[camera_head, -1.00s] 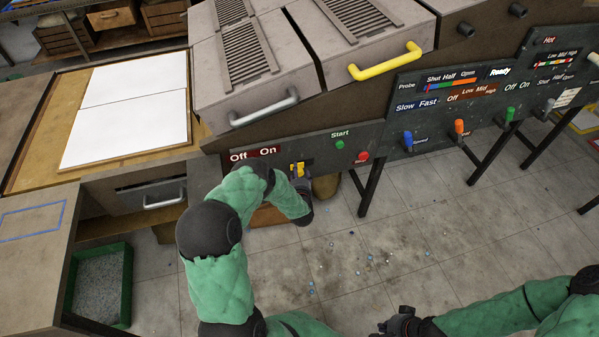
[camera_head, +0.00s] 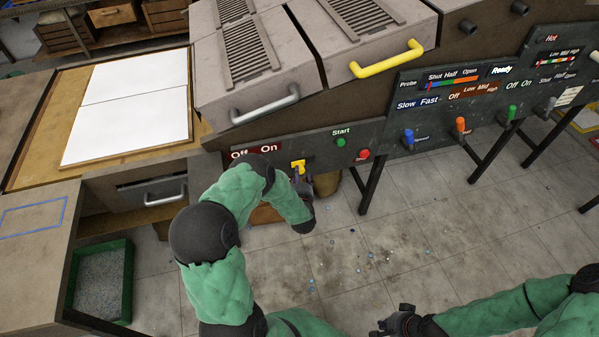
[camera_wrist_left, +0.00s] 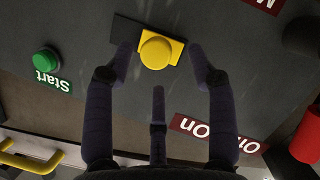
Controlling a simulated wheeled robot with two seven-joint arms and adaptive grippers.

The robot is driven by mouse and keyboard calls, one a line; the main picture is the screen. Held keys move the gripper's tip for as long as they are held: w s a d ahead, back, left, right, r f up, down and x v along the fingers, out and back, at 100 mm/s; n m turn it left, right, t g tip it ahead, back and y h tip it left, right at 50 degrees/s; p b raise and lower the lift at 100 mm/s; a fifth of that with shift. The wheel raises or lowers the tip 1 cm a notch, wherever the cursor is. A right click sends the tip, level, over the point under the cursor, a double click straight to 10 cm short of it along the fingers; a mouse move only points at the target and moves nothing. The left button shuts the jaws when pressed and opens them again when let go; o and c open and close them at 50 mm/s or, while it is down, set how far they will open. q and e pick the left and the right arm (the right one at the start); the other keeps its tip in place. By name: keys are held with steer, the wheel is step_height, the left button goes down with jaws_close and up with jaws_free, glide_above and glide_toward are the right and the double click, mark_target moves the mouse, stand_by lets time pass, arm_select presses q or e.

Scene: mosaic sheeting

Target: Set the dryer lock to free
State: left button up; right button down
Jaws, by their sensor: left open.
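A yellow knob on a yellow square plate (camera_head: 298,165) sits on the dark panel below the dryer, right of the "Off On" label; I cannot read a lock label on it. In the left wrist view the knob (camera_wrist_left: 157,52) lies between the fingertips of my left gripper (camera_wrist_left: 160,62). The fingers are open, one on each side and a third below, and I see no clear grip on it. In the head view my left gripper (camera_head: 302,179) is just below the knob. My right gripper (camera_head: 386,325) is at the bottom edge, far from the panel; its fingers are unclear.
A green Start button (camera_head: 340,142) and a red button (camera_head: 363,154) are right of the knob. The "Off On" label (camera_wrist_left: 205,131) and a red cylinder (camera_wrist_left: 308,140) show in the wrist view. Yellow (camera_head: 387,60) and grey (camera_head: 263,107) handles are above. Table legs stand on the right.

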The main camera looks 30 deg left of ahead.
arm_select(q)
steer(key=v, duration=0.7)
steer(key=shift+s+d, duration=0.2)
steer(key=s+d+f+m+g+h, duration=0.2)
steer(key=d+f+m+h, duration=0.2)
steer(key=d, duration=0.3)
steer(key=s+d+f+m+g+h, duration=0.2)
steer(key=d+f+m+h, duration=0.15)
steer(key=d, duration=0.35)
steer(key=s+d+m+g+h, duration=0.2)
steer(key=s+d, duration=0.3)
steer(key=s, duration=0.4)
steer(key=s+d+m+g+h, duration=0.3)
steer(key=s+d+m+g, duration=0.2)
steer(key=s, duration=0.4)
steer(key=shift+d+f+g, duration=0.3)
steer(key=shift+d+f, duration=0.2)
steer(key=shift+d, duration=0.15)
